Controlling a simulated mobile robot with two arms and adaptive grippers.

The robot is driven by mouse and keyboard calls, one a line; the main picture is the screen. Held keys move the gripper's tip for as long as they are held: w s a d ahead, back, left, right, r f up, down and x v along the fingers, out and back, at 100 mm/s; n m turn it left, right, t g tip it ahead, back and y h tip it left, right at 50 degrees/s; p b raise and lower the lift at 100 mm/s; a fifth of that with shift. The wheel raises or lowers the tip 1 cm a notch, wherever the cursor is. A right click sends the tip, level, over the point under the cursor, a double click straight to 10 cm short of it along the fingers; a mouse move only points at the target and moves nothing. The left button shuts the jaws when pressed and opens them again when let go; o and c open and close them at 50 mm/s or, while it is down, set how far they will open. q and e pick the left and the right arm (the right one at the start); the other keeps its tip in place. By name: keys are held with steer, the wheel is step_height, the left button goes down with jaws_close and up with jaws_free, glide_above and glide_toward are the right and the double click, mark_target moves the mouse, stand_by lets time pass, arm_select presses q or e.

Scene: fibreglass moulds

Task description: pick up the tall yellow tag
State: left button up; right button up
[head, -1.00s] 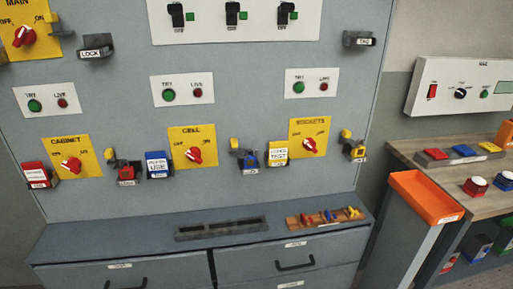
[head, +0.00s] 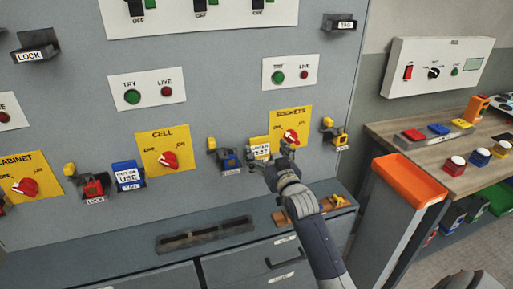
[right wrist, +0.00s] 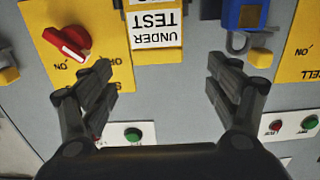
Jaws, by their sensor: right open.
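The tall yellow tag (head: 260,150) hangs on the grey panel just left of the yellow SOCKETS plate (head: 291,123). It has a white label reading UNDER TEST. In the right wrist view the tag (right wrist: 156,32) appears upside down at the top centre, its upper part cut off by the frame edge. My right gripper (head: 270,164) is open in front of the panel, just below the tag, and partly covers its lower area. In the wrist view its fingers (right wrist: 160,68) are spread to either side of the tag's column, with nothing between them. My left gripper is not in view.
A blue padlock (right wrist: 243,20) hangs close beside the tag. A red rotary switch (right wrist: 68,44) sits on its other side. A ledge (head: 130,243) with a slot and a wooden rack (head: 288,214) lies below. An orange-topped bin (head: 410,180) and workbench stand right.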

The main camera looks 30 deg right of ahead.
mark_target(260, 139)
steer(key=shift+x, duration=1.2)
steer(key=p+x, duration=0.1)
steer(key=x, duration=0.3)
steer(key=shift+w+d+r, duration=0.15)
steer(key=shift+w+d, duration=0.1)
steer(key=shift+w, duration=0.3)
steer(key=c, duration=1)
